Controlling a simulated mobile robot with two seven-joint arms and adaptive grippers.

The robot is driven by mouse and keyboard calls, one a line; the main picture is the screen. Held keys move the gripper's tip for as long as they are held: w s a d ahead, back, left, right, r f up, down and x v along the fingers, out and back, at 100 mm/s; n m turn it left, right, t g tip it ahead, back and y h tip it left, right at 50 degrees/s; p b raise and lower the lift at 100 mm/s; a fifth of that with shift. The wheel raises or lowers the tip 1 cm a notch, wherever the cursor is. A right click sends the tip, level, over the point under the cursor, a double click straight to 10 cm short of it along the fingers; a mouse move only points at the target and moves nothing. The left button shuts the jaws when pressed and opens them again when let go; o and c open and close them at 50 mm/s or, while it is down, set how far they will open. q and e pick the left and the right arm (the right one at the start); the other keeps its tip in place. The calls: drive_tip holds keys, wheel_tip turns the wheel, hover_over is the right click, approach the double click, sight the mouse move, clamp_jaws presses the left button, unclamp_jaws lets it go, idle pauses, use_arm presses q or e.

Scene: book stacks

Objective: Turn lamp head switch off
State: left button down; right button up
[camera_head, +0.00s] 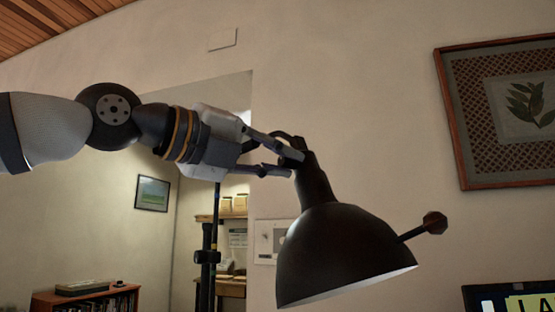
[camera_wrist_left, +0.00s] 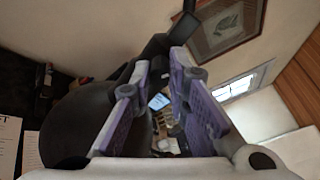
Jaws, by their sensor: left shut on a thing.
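The dark lamp head (camera_head: 340,245) hangs in the middle of the head view, its shade opening downward and its narrow neck at the top. A thin rod with a knob (camera_head: 435,222) sticks out from the shade's right side. My left gripper (camera_head: 296,162) reaches in from the left and is shut on the top of the lamp neck. In the left wrist view the dark shade (camera_wrist_left: 75,128) lies left of the fingers of my left gripper (camera_wrist_left: 160,62). The exact contact of the fingertips is partly hidden. My right gripper is in neither view.
A framed plant picture (camera_head: 505,110) hangs on the wall at the right. A low bookcase (camera_head: 85,300) stands at the lower left, and a doorway behind shows shelves (camera_head: 232,222). A screen edge (camera_head: 510,298) shows at the lower right.

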use_arm(q)
drive_tip(key=n, duration=0.5)
drive_tip(key=shift+r, duration=0.25)
drive_tip(key=shift+s+r+n, duration=0.1)
drive_tip(key=shift+n, duration=0.2)
drive_tip(key=c, duration=1.7)
unclamp_jaws()
drive_tip(key=shift+o, duration=0.8)
drive_tip(key=shift+a+f, duration=0.1)
drive_tip(key=shift+f, duration=0.1)
drive_tip(key=v, duration=1.2)
